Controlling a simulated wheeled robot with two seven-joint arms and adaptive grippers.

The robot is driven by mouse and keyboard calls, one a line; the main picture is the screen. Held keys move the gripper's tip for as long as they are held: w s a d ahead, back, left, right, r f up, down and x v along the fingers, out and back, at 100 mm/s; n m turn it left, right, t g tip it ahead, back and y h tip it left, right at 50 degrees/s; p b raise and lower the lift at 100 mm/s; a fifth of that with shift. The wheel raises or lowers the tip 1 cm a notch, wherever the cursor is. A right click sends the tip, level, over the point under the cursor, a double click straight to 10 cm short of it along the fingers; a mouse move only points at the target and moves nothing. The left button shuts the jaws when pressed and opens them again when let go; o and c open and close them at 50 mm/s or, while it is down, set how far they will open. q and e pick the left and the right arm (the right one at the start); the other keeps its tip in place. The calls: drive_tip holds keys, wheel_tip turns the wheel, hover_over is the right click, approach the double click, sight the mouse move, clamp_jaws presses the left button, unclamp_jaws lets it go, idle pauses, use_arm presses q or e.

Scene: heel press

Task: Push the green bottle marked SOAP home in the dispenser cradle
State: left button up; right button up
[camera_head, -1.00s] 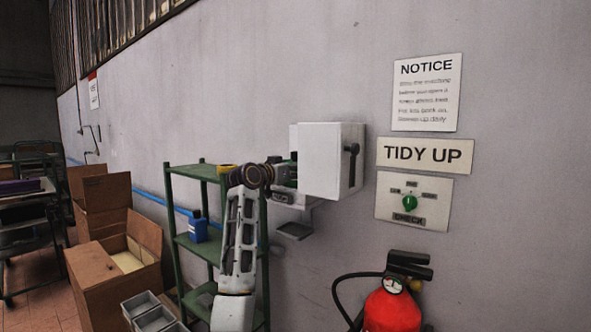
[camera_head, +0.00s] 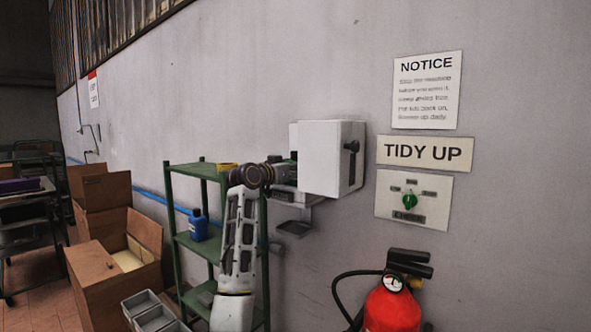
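A white dispenser box (camera_head: 330,158) with a black lever on its side is fixed to the wall. A small dark green part (camera_head: 293,156), perhaps the green bottle, shows at the box's left edge; no SOAP marking is readable. Most of it is hidden by the box and my wrist. My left arm rises from the bottom and bends right at a dark wrist. My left gripper (camera_head: 282,174) is close against the green part and the box's left side. Its fingers are too small and hidden to tell whether they touch. My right gripper is out of view.
A grey drip tray (camera_head: 294,228) hangs below the box. A green shelf rack (camera_head: 190,242) with a blue bottle (camera_head: 198,226) stands left of my arm. A red fire extinguisher (camera_head: 393,306) is at the lower right.

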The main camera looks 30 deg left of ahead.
use_arm(q)
drive_tip(key=o, duration=1.2)
drive_tip(key=shift+o, duration=1.4)
drive_tip(key=shift+f, duration=0.1)
drive_tip(key=shift+r+p, duration=2.8)
drive_tip(key=shift+r, duration=0.8)
